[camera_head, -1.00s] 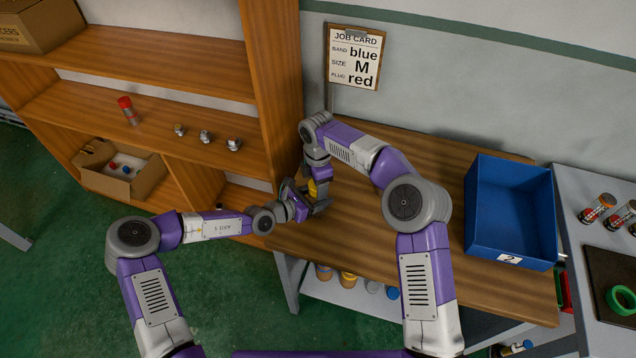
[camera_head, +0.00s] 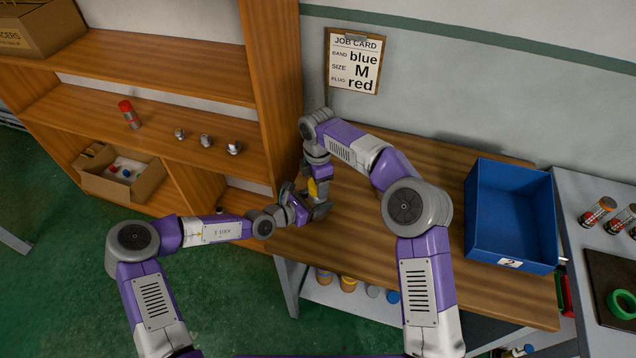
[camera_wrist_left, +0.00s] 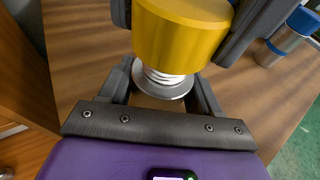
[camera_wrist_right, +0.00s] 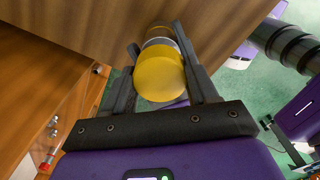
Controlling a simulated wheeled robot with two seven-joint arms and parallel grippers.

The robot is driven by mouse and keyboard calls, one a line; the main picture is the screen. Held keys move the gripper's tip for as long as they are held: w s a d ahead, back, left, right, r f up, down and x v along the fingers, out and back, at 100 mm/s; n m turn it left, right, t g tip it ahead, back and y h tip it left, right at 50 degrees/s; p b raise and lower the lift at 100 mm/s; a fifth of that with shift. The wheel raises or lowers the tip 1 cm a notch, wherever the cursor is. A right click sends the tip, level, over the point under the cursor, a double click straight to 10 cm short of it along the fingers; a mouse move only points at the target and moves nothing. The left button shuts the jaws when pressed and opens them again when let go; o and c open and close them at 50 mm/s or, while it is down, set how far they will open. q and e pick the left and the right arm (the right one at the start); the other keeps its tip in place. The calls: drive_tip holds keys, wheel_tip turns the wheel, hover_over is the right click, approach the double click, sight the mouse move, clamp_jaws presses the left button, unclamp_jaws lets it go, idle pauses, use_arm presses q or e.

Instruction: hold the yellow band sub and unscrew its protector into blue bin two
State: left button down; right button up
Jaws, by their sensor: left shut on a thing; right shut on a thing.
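The yellow protector (camera_head: 313,188) is between my two grippers in the head view, above the table's left end. My right gripper (camera_head: 319,192) is shut on it; its fingers flank the yellow cap in the right wrist view (camera_wrist_right: 158,78). My left gripper (camera_head: 300,204) is shut on the sub below, whose body is mostly hidden. In the left wrist view, silver threads (camera_wrist_left: 163,77) show between the protector and the sub's round shoulder (camera_wrist_left: 163,91). I cannot tell whether the threads still engage. Blue bin two (camera_head: 485,255) stands on the table at right, apparently empty.
A shelf unit (camera_head: 275,90) rises close on the left. A job card (camera_head: 354,60) hangs on the wall. A grey bench (camera_head: 575,178) with several banded subs adjoins at right.

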drive_tip(key=shift+r, duration=0.1)
drive_tip(key=shift+r, duration=1.9)
use_arm(q)
drive_tip(key=shift+c, duration=0.7)
unclamp_jaws()
drive_tip(key=shift+a, duration=0.1)
